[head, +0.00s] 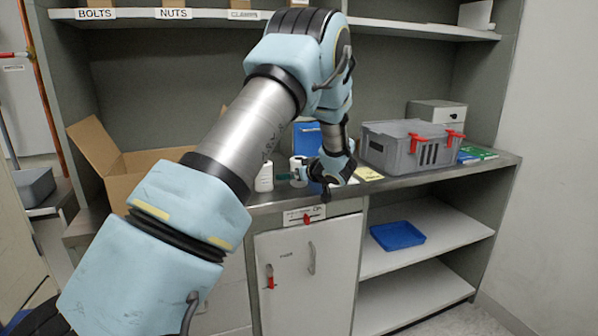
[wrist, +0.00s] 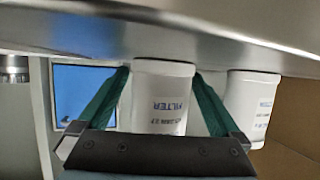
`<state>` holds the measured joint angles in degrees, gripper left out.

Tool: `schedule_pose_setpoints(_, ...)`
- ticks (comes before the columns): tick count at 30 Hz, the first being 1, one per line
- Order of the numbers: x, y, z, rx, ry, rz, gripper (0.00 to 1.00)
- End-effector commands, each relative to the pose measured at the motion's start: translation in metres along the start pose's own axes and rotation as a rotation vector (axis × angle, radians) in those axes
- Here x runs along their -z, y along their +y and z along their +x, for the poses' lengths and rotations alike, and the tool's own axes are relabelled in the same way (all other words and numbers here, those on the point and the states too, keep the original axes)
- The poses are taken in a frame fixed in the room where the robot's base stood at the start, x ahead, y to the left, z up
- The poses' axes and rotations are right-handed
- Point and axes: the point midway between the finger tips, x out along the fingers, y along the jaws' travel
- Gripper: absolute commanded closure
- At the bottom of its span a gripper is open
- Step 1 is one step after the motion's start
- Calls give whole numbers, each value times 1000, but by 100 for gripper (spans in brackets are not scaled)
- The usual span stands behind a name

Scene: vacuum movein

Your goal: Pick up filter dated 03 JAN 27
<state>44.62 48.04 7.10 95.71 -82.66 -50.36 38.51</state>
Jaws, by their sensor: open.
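A white cylindrical filter (wrist: 162,95) stands between the two green fingers of my gripper (wrist: 161,77) in the wrist view, which shows the scene upside down. The word FILTER reads on its label; the small date line is too blurred to read surely. My gripper is open, with a finger on each side of this filter. A second white filter (wrist: 250,105) stands to the right in the wrist view, outside the fingers; its print is unclear.
An open cardboard box (head: 140,172) stands left on the bench. A grey crate with red latches (head: 405,148) stands right, with a yellow pad (head: 369,174) near it. A blue item (head: 306,139) is behind my wrist. Shelves (head: 430,29) run overhead.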

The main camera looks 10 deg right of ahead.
Motion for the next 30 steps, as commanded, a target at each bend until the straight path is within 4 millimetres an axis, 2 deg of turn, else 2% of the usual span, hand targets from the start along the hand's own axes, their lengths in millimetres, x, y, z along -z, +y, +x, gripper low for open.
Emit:
schedule_pose_setpoints(5, 0, 0, 0, -1, 0, 0, 2)
schedule_pose_setpoints(30, 0, 0, -1, -1, 0, 0, 97)
